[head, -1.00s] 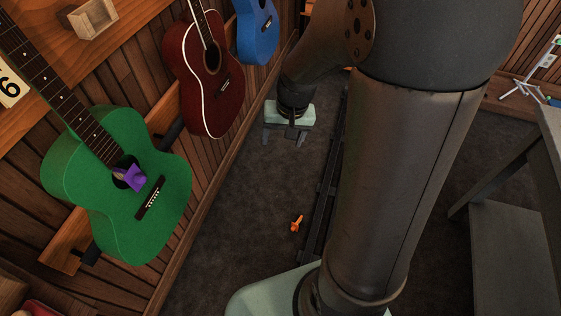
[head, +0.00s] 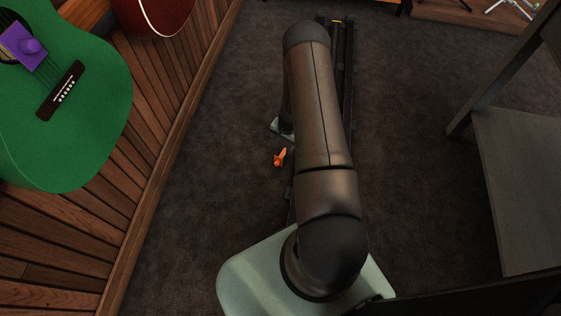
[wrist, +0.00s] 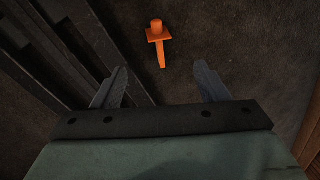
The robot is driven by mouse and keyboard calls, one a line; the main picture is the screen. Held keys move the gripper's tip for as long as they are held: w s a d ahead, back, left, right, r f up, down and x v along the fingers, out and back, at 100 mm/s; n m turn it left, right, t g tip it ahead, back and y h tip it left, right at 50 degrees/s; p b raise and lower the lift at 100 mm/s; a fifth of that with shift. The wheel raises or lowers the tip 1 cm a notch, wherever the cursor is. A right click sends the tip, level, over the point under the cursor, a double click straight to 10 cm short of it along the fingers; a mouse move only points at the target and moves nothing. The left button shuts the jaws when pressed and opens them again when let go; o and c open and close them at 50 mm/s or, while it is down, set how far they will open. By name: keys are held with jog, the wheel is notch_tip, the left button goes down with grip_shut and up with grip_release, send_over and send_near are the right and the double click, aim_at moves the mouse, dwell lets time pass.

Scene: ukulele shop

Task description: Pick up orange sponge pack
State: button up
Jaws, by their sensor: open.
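The orange sponge pack (head: 280,157) is a small orange piece lying on the dark carpet, just left of the rail in the head view. In the wrist view the orange sponge pack (wrist: 158,38) shows a square plate with a round knob and a narrow tail. My gripper (wrist: 162,82) is open and empty, its two grey fingers apart. The pack is beyond the fingertips, roughly centred between them, and not touched. In the head view my arm covers most of the gripper; only a pale bit of it shows close behind the pack.
The dark rail (head: 344,90) runs along the floor beside the pack. A wood-panelled wall (head: 165,95) with a green ukulele (head: 95,100) and a purple piece (head: 25,45) on it is at left. A grey shelf stand (head: 525,150) is at right. Carpet left of the pack is clear.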

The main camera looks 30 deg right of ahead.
jog(key=b, duration=0.4)
send_over(278, 162)
jog(key=f, duration=0.7)
jog(key=d+f, duration=0.1)
jog(key=f, duration=0.2)
jog(key=shift+w+f, duration=0.2)
jog(key=shift+f, duration=0.2)
jog(key=f+b, duration=0.1)
jog(key=f, duration=0.2)
jog(key=a+f+b, duration=0.1)
jog(key=f, duration=0.1)
jog(key=shift+s+f+b, duration=0.1)
jog(key=shift+b, duration=0.2)
jog(key=shift+c, duration=0.2)
grip_shut()
